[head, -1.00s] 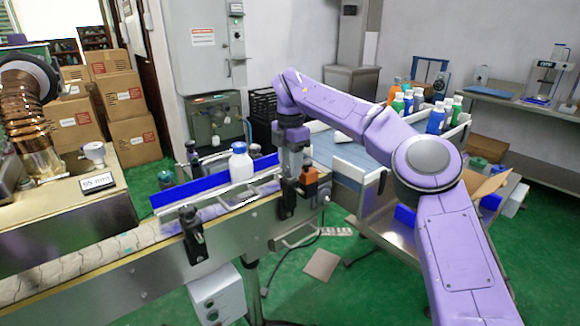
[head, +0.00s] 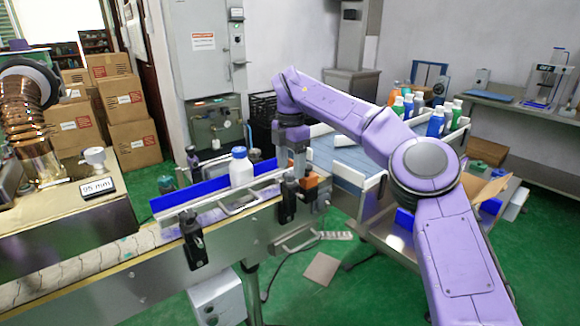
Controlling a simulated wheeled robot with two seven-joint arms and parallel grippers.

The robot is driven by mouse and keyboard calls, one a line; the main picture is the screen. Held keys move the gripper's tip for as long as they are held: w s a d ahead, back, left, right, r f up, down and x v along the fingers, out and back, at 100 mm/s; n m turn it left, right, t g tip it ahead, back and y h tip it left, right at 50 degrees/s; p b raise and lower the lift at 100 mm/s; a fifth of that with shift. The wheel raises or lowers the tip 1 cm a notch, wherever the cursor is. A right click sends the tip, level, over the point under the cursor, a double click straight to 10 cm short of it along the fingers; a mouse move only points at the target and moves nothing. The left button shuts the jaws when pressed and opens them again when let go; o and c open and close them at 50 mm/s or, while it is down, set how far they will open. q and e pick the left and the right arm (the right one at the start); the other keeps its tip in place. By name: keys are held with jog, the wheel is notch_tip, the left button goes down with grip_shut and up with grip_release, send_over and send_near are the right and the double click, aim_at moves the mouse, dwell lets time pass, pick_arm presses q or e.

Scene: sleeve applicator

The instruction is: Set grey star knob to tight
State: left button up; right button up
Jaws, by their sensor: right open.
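A light grey knob (head: 93,155) stands on a short post on the machine top at the left, above a "95 mm" display (head: 98,187). I cannot tell if it is star-shaped or how tight it is. My right gripper (head: 292,168) is open and points down at the right end of the conveyor's guide rail. It is above a black rail clamp (head: 287,203) and beside an orange block (head: 312,183); any knob behind its fingers is hidden. A second black clamp (head: 193,240) is farther left on the rail. My left gripper is out of view.
A white bottle with a blue cap (head: 241,170) stands upright on the conveyor by a blue rail (head: 190,192). A copper bellows column (head: 30,130) rises at the left. A trolley with several coloured bottles (head: 436,122) is behind my right arm.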

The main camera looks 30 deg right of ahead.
aim_at(291, 173)
notch_tip(291, 173, up, 9)
jog(key=p, duration=0.3)
jog(key=shift+r, duration=0.2)
